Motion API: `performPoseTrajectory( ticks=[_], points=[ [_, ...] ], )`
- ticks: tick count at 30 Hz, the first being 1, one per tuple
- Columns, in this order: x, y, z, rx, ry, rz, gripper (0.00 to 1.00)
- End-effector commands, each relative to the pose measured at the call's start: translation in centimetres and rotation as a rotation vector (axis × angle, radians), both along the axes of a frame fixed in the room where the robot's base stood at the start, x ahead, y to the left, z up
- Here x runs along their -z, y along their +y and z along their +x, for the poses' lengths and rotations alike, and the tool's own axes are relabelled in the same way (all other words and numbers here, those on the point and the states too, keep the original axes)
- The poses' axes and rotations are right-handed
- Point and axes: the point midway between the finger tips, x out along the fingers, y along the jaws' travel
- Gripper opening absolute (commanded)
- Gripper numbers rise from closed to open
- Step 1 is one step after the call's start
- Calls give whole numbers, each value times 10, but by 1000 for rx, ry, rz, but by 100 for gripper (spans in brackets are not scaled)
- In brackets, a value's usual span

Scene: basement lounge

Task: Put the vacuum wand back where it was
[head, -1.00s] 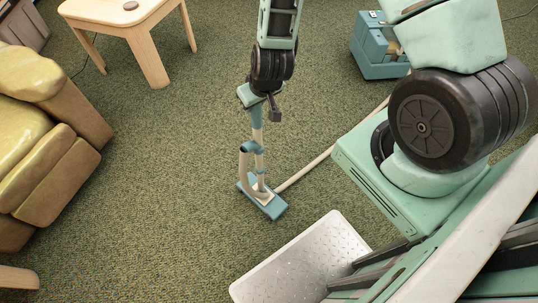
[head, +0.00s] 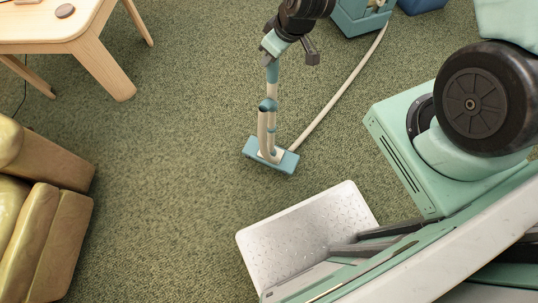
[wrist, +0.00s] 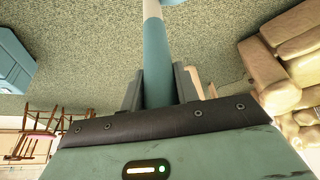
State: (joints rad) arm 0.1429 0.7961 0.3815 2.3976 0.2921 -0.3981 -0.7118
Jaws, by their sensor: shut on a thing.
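The vacuum wand (head: 272,90) is a teal and cream tube with a flat teal floor head (head: 286,163) at its lower end, low over or on the carpet; I cannot tell if it touches. My gripper (head: 272,48) is shut on the upper part of the wand, which stands nearly upright. In the wrist view the wand's teal grip (wrist: 157,65) runs between the two fingers of my gripper (wrist: 158,88). A cream hose (head: 345,88) runs from near the floor head up to the teal vacuum body (head: 360,17), partly cut off at the top.
A wooden table (head: 50,25) with a small brown disc (head: 65,11) stands at upper left. A yellow-green armchair (head: 40,225) is at lower left. A blue object (head: 420,4) shows at the top edge beside the vacuum body. The carpet (head: 170,180) between armchair and wand is clear.

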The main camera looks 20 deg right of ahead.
Motion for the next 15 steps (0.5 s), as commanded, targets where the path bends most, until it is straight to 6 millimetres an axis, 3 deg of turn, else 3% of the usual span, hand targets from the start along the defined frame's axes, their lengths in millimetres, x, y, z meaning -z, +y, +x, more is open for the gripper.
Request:
performPoseTrajectory(
  ticks=[7, 15],
  points=[
    [-29, 19, -4, -401, -5, -1, 0],
    [-51, 21, -12, -757, -3, -2, 0]
  ],
)
